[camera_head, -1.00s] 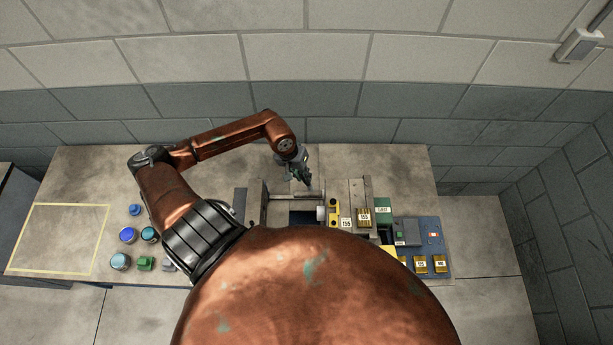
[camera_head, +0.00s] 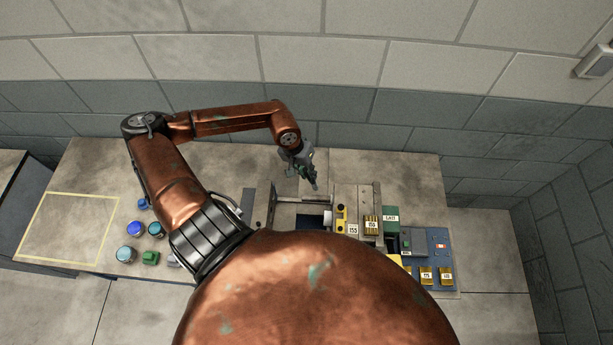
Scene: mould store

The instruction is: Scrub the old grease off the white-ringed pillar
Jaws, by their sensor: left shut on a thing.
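My left gripper (camera_head: 303,168) hangs at the rear of the mould assembly, above its back rail, pointing down and to the right. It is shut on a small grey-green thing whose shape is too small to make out. The assembly has an upright plate (camera_head: 265,205) on the left, a pale bar (camera_head: 299,201) across the back and a block (camera_head: 368,198) on the right. A short white part (camera_head: 328,217) shows between them. I cannot tell which part is the white-ringed pillar or whether the held thing touches anything. My copper arm hides the front of the assembly. My right gripper is out of view.
Blue jars (camera_head: 135,229) and a green piece (camera_head: 150,257) stand at the left of the bench. A yellow-outlined area (camera_head: 73,230) there is empty. At the right are a green labelled block (camera_head: 391,219) and a blue panel (camera_head: 438,254) with brass tagged blocks. A block wall stands behind.

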